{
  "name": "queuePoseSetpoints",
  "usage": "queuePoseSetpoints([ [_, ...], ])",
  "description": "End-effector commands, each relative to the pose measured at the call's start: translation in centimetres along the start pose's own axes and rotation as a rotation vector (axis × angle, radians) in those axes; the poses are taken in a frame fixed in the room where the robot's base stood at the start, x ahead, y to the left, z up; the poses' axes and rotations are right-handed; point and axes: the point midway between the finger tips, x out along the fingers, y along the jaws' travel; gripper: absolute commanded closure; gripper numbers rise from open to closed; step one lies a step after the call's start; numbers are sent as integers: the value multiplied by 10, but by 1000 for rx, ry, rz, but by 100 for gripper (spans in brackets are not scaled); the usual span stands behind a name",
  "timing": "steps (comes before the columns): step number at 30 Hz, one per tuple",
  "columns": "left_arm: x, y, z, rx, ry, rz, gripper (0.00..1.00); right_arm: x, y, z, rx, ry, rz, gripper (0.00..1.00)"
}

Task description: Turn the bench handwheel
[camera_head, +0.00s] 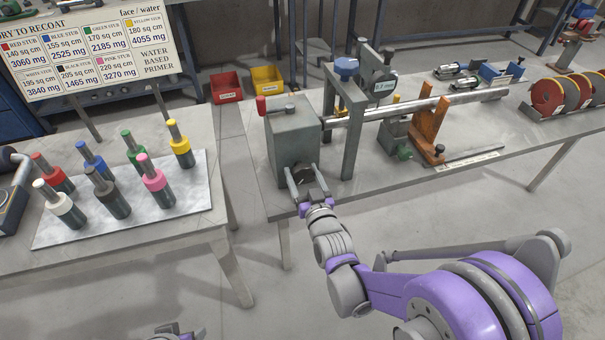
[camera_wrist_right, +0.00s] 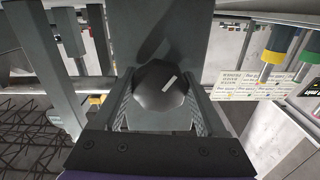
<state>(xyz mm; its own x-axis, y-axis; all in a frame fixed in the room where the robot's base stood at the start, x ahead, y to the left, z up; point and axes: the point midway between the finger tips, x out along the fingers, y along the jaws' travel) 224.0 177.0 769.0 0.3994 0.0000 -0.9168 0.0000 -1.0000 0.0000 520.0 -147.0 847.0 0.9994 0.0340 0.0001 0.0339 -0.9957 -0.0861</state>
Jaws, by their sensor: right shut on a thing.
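The bench handwheel (camera_head: 303,174) is a small dark round knob on the front of a grey box (camera_head: 290,140) at the left end of the middle bench. My right gripper (camera_head: 306,180) is shut on it, with one finger on either side. In the right wrist view the dark handwheel (camera_wrist_right: 162,90) sits between the two textured fingers and has a short white mark right of its centre. My left gripper (camera_head: 178,332) shows only in part at the bottom edge, and its jaws cannot be made out.
A grey post frame (camera_head: 350,135) stands right of the box, with a long metal shaft (camera_head: 450,100) running right. An orange bracket (camera_head: 430,125) stands by the shaft. A left table holds several colour-topped stubs on a pale mat (camera_head: 195,205). Floor lies open between the tables.

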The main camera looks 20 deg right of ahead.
Motion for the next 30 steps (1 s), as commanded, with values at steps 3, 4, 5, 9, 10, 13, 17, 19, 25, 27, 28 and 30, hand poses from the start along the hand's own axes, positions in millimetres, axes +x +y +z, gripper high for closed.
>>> queuePoseSetpoints([
  [3, 0, 0, 0, 0, 0, 0, 41, 0, 0, 0, -1, 0, 0, 17],
  [4, 0, 0, 0, 0, 0, 0, 41, 0, 0, 0, -1, 0, 0, 12],
  [5, 0, 0, 0, 0, 0, 0, 41, 0, 0, 0, -1, 0, 0, 6],
  [9, 0, 0, 0, 0, 0, 0, 41, 0, 0, 0, -1, 0, 0, 0],
  [10, 0, 0, 0, 0, 0, 0, 41, 0, 0, 0, -1, 0, 0, 0],
  [13, 0, 0, 0, 0, 0, 0, 41, -1, 0, 0, -1, 0, 0, 0],
  [17, 0, 0, 0, 0, 0, 0, 41, -10, 0, 0, -1, 0, 0, 0],
  [19, 0, 0, 0, 0, 0, 0, 41, -20, 0, 0, -1, 0, 0, 0],
  [25, -1, 0, 0, 0, 0, 0, 41, -62, 0, 0, 0, 0, 0, 0],
  [27, -1, 0, 0, 0, 0, 0, 41, -76, 0, 0, 0, 0, -1, 0],
  [28, -1, 0, 0, 0, 0, 0, 41, -81, 0, 0, -1, 0, -1, 0],
  [30, -1, 0, 0, 0, 0, 0, 41, -91, 0, 0, -1, 0, -1, 0],
])
